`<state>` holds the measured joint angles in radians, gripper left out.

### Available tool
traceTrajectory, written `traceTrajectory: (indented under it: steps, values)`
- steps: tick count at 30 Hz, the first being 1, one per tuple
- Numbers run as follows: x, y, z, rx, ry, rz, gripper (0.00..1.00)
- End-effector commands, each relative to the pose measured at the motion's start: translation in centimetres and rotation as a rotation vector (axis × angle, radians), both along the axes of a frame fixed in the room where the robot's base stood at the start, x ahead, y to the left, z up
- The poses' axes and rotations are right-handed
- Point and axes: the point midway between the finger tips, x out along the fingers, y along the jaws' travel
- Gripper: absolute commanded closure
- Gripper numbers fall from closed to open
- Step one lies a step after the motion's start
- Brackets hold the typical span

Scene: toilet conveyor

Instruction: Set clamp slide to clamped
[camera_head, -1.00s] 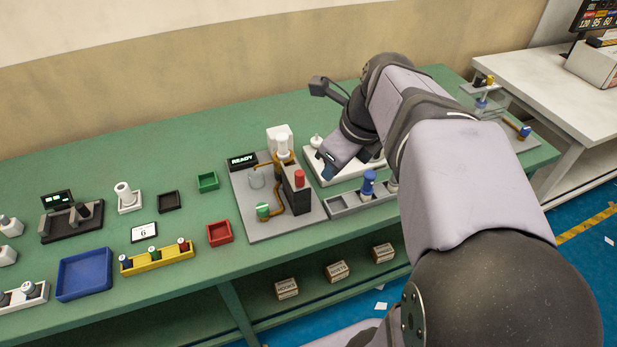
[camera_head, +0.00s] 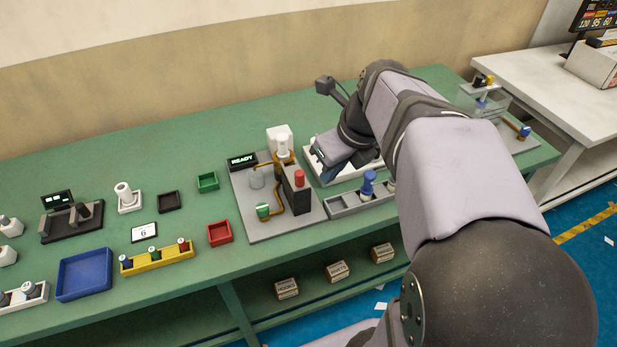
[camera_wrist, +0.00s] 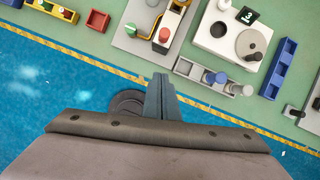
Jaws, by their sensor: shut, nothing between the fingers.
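I cannot tell for sure which part is the clamp slide. A black fixture (camera_head: 72,221) with grey blocks, a dark handle and a small display stands at the far left of the bench in the head view. A white station (camera_wrist: 215,47) with a grey disc (camera_wrist: 252,44), a dark knob and a display reading 3 shows in the wrist view. My gripper (camera_head: 322,150) is over this station in the head view, hiding much of it. In the wrist view the fingers (camera_wrist: 161,92) are shut together and empty, with no contact visible.
A grey station (camera_head: 244,215) with a red button (camera_head: 299,177) and a READY display (camera_head: 242,161) stands left of my gripper. Red (camera_head: 219,234) and blue (camera_head: 85,273) trays sit farther left. The back of the bench is clear.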

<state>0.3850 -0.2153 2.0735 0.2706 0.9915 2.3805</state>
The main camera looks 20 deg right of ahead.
Motion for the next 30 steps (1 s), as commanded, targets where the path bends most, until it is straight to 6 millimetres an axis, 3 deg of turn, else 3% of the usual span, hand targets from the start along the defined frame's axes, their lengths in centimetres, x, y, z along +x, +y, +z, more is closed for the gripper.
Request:
traceTrajectory:
  steps: [16, 21, 30]
  values:
    - [3.2, 1.0, -8.7, 0.001, 0.006, 0.001, 1.0]
    - [5.4, 1.5, -8.1, 0.0, 0.001, 0.003, 1.0]
    - [6.9, 1.9, -8.2, -0.001, 0.001, 0.001, 1.0]
